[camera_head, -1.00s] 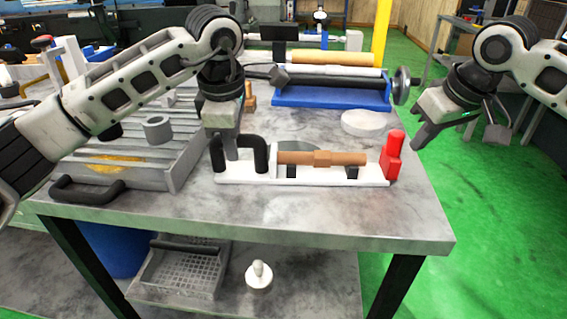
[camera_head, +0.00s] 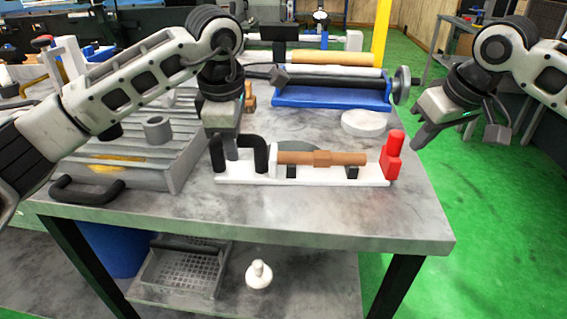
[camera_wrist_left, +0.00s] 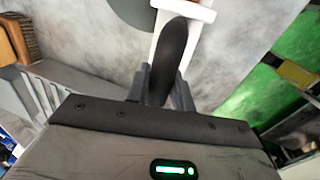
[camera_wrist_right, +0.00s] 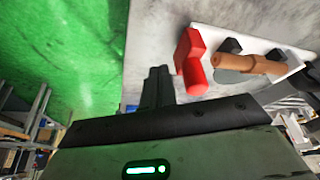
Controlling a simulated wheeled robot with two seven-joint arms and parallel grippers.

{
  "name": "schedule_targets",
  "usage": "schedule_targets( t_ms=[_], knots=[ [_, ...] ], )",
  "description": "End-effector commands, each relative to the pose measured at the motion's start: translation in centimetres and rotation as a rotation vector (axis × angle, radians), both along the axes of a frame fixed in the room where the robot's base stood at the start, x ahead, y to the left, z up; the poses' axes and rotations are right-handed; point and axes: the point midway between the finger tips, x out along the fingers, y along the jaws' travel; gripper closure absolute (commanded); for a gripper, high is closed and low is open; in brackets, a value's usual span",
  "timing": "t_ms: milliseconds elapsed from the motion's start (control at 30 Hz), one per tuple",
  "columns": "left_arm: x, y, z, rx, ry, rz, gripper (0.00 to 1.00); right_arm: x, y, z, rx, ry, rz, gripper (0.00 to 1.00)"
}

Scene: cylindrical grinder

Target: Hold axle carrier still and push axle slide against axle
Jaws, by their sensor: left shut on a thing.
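The axle carrier (camera_head: 230,178) is a long white base lying on the grey table, with a black handle at its left end. The brown axle (camera_head: 322,158) lies level on black supports on it. The red axle slide (camera_head: 391,157) stands at the carrier's right end, with a small gap to the axle in the head view. My left gripper (camera_head: 231,158) is shut on the carrier's black handle (camera_wrist_left: 170,58), which shows between its fingers in the left wrist view. My right gripper (camera_head: 418,142) is shut and empty, to the right of the red slide and apart from it.
A blue-based machine (camera_head: 330,96) stands behind the carrier, and a pale round disc (camera_head: 364,123) lies behind the slide. A grey ridged tray (camera_head: 150,177) is at the left. The tabletop in front of the carrier is clear.

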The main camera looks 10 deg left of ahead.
Motion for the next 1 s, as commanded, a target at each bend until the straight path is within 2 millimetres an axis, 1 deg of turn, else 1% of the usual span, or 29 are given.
schedule_targets(
  t_ms=[233, 1000],
  knots=[
    [0.0, 0.0, 0.0, 0.000, 0.000, 0.000, 1.00, 0.0, 0.1, 0.0, 0.000, 0.000, 0.000, 1.00],
    [0.0, 0.0, 0.0, 0.000, 0.000, 0.000, 1.00, -0.1, 1.6, 0.0, -0.001, 0.001, 0.001, 1.00]
  ],
)
